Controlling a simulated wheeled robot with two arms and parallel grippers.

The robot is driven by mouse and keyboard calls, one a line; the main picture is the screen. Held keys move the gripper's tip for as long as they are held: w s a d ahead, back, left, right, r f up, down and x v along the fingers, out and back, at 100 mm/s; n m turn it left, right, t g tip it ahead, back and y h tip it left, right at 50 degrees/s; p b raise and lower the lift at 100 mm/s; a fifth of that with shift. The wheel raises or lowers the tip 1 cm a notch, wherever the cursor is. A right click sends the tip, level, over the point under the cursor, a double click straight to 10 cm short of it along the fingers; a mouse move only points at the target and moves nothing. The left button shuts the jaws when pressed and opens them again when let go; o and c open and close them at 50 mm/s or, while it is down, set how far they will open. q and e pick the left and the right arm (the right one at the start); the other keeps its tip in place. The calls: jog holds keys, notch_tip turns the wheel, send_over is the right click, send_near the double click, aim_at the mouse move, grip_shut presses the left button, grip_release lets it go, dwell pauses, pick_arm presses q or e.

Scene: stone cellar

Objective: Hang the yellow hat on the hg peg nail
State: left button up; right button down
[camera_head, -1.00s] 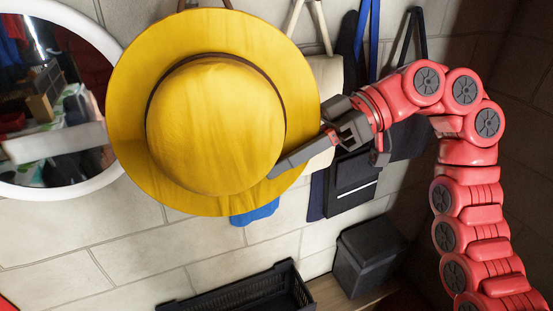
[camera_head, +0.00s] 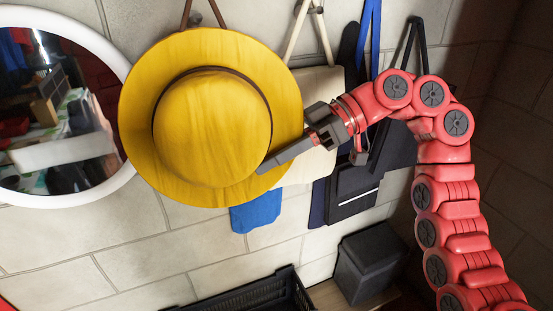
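The yellow hat (camera_head: 212,125), with a dark band round its crown, hangs in front of the wall, crown facing me. My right gripper (camera_head: 285,153) holds it at the right side of the brim. One finger lies across the front of the brim; the other is hidden. A peg (camera_head: 195,19) shows on the wall just above the brim, beside a brown strap (camera_head: 186,14) that runs down behind the hat. Another peg (camera_head: 318,9) carries a cream bag. I cannot tell which is the hg peg nail. My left gripper is out of view.
A round white-framed mirror (camera_head: 117,62) is left of the hat. The cream bag (camera_head: 318,85), a blue cloth (camera_head: 257,212) and dark bags (camera_head: 352,180) hang nearby. A black crate (camera_head: 258,297) and a dark bin (camera_head: 370,262) stand below.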

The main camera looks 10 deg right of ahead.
jog(key=w+a+f+p, duration=0.1)
jog(key=w+f+p, duration=0.1)
jog(key=w, duration=0.5)
jog(key=shift+w+a+f, duration=0.15)
jog(key=shift+a+f, duration=0.05)
jog(key=shift+f, duration=0.55)
dwell(0.5)
jog(key=c, duration=0.9)
grip_release()
jog(key=shift+o, duration=0.2)
